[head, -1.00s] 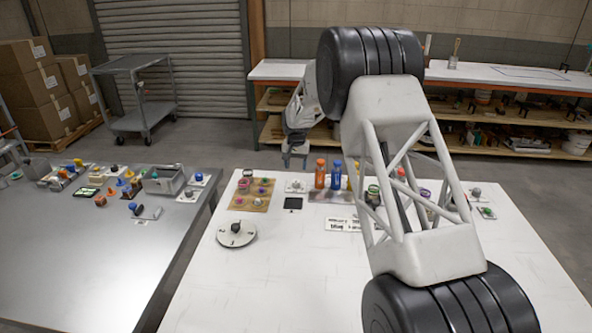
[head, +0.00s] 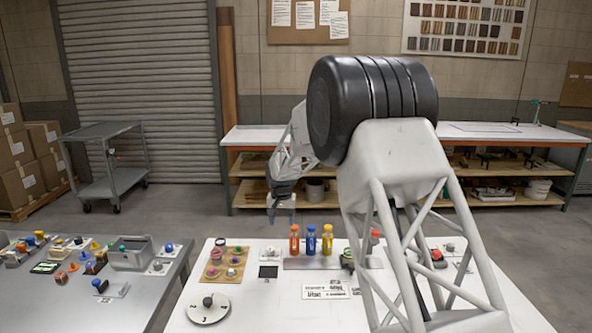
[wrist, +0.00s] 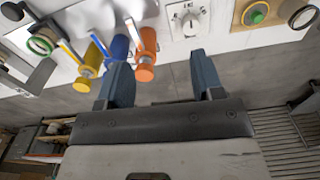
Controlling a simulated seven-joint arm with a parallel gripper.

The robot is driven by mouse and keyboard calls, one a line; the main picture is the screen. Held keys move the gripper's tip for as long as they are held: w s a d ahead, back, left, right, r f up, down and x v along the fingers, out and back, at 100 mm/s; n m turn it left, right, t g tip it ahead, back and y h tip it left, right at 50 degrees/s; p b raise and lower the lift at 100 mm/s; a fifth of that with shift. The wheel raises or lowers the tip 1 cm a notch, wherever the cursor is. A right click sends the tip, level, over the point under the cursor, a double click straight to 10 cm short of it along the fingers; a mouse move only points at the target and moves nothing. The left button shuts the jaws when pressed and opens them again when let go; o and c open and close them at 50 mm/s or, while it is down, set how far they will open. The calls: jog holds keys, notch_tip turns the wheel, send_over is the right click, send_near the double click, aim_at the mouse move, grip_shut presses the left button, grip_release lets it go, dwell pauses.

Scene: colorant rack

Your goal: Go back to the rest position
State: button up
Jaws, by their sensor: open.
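My gripper (head: 281,212) hangs at the end of my arm, in the air at the far side of the white table (head: 260,312). In the wrist view my gripper (wrist: 162,75) is open, with nothing between its two blue-grey fingers. An orange bottle (head: 294,240), a blue bottle (head: 311,241) and a yellow bottle (head: 327,240) stand in a row on a grey rack (head: 300,264), right of the gripper in the head view. The orange bottle (wrist: 146,58) lies near one finger in the wrist view; I cannot tell the distance. My arm hides part of the table's right side.
A numbered dial (head: 208,309), a tan board with knobs (head: 215,270) and a printed label (head: 326,289) are on the table. A grey table (head: 140,306) with several small parts stands at left. A shelved workbench (head: 240,136) stands behind; floor lies between.

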jog(key=s+d+r, duration=0.5)
jog(key=s+r, duration=0.1)
jog(key=s, duration=0.3)
jog(key=s+d+r+t, duration=0.1)
jog(key=s+d+r, duration=0.45)
jog(key=s, duration=0.35)
jog(key=s+d+r, duration=0.5)
jog(key=s+r, duration=0.1)
jog(key=s, duration=0.4)
jog(key=s+d+f, duration=0.1)
jog(key=s+d, duration=0.1)
jog(key=s, duration=0.9)
jog(key=s+d+f, duration=0.1)
jog(key=s+d, duration=0.2)
jog(key=s, duration=0.8)
jog(key=s+d+f+t, duration=0.1)
jog(key=s+d, duration=0.2)
jog(key=s, duration=0.8)
jog(key=shift+s+d+f, duration=0.15)
jog(key=shift+s, duration=0.2)
